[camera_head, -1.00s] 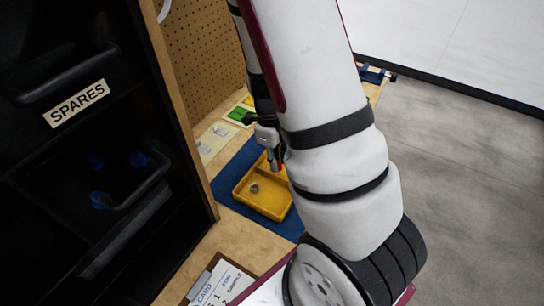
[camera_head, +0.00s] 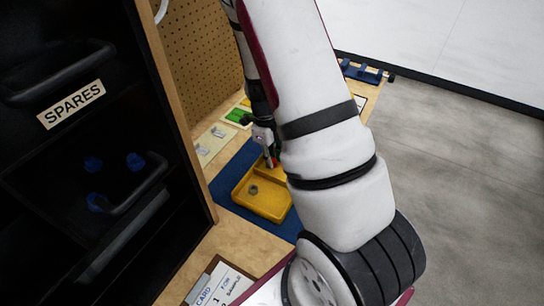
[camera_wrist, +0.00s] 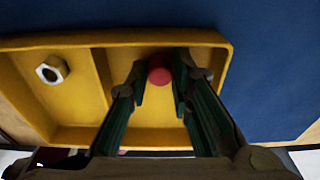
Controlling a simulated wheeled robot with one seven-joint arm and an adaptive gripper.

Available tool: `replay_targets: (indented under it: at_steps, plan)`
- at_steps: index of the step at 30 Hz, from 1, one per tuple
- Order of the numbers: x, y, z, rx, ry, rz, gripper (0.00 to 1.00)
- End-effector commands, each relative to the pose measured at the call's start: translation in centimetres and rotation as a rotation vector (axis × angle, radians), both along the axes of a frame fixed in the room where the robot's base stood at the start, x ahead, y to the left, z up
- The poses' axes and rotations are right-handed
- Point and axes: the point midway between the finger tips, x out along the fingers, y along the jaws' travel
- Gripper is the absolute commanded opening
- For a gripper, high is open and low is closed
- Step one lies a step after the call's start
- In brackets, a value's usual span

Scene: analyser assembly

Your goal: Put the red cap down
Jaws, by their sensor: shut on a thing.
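The red cap (camera_wrist: 160,70) is between the fingertips of my gripper (camera_wrist: 162,80) in the wrist view. My gripper is shut on it, over the right compartment of the yellow tray (camera_wrist: 75,130). I cannot tell whether the cap touches the tray floor. In the head view my gripper (camera_head: 271,160) is at the far part of the yellow tray (camera_head: 262,207), partly hidden by my arm. A bit of red shows at its tip.
A metal nut (camera_wrist: 52,69) lies in the tray's left compartment. The tray sits on a blue mat (camera_wrist: 280,70). A dark shelf labelled SPARES (camera_head: 71,104) with blue items stands at the left. A pegboard (camera_head: 200,70) is behind. A clipboard card (camera_head: 222,284) lies in front.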

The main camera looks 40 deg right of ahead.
Motion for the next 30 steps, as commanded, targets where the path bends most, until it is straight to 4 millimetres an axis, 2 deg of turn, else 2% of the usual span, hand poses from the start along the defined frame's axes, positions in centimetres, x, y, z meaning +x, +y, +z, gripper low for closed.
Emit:
replay_targets:
  at_steps: [1, 2, 4, 13, 17, 20, 30]
  plan:
    - [0.0, 0.0, -0.3, 0.0, 0.001, 0.0, 0.12]
    - [0.0, 0.0, -0.2, 0.0, 0.001, 0.0, 0.25]
    - [0.0, 0.0, -0.2, 0.0, 0.001, 0.0, 0.4]
    - [0.0, 0.0, -0.1, 0.0, 0.0, 0.0, 0.4]
    - [0.1, 0.0, 0.6, -0.001, -0.002, 0.001, 0.4]
    - [0.3, 0.1, 2.1, -0.002, -0.004, 0.002, 0.4]
    - [1.1, 0.4, 8.9, -0.001, -0.004, 0.003, 0.4]
